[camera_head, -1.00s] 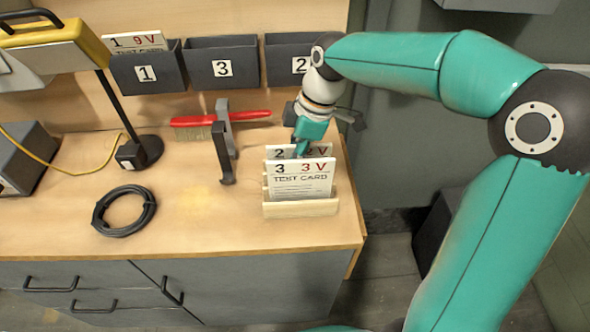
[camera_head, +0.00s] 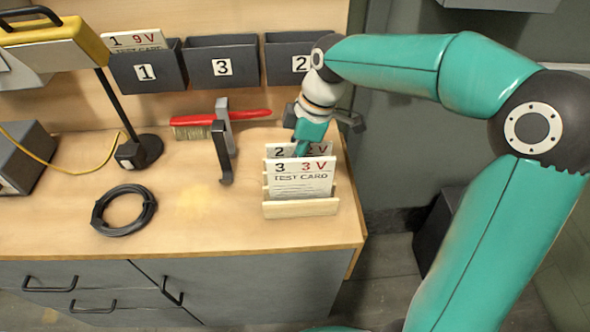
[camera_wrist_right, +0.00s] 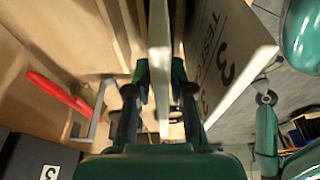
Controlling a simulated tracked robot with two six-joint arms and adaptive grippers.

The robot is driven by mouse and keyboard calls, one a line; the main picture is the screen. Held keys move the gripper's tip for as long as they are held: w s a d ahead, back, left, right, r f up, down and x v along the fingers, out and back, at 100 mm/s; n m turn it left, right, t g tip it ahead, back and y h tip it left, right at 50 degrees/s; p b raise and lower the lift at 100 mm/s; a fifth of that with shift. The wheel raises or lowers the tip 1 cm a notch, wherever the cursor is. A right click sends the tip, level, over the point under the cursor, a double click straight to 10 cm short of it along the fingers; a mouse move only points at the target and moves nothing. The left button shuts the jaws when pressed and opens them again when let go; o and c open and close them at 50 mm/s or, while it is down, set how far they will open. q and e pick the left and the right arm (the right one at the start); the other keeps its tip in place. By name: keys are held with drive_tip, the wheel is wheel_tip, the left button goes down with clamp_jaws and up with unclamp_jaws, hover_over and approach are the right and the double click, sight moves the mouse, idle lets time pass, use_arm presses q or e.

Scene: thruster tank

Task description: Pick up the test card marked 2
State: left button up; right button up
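The test card marked 2 (camera_head: 279,152) stands in a wooden rack (camera_head: 300,208), behind the card marked 3 (camera_head: 300,184), which hides its lower part. My right gripper (camera_head: 302,148) reaches down from above at card 2 and covers part of its top. In the right wrist view, card 2 (camera_wrist_right: 159,42) shows edge-on between the two fingers of the right gripper (camera_wrist_right: 160,82). The fingers are apart, with gaps seen beside the card. Card 3 (camera_wrist_right: 228,60) is just outside the right finger.
Wall bins marked 1 (camera_head: 147,73), 3 (camera_head: 222,68) and 2 (camera_head: 290,65) hang behind the bench; bin 1 holds a card (camera_head: 135,40). A red brush (camera_head: 245,115), a grey clamp-like stand (camera_head: 222,150) and a cable coil (camera_head: 125,210) lie left of the rack.

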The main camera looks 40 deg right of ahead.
drive_tip(key=shift+c, duration=0.3)
clamp_jaws()
drive_tip(key=shift+r, duration=0.15)
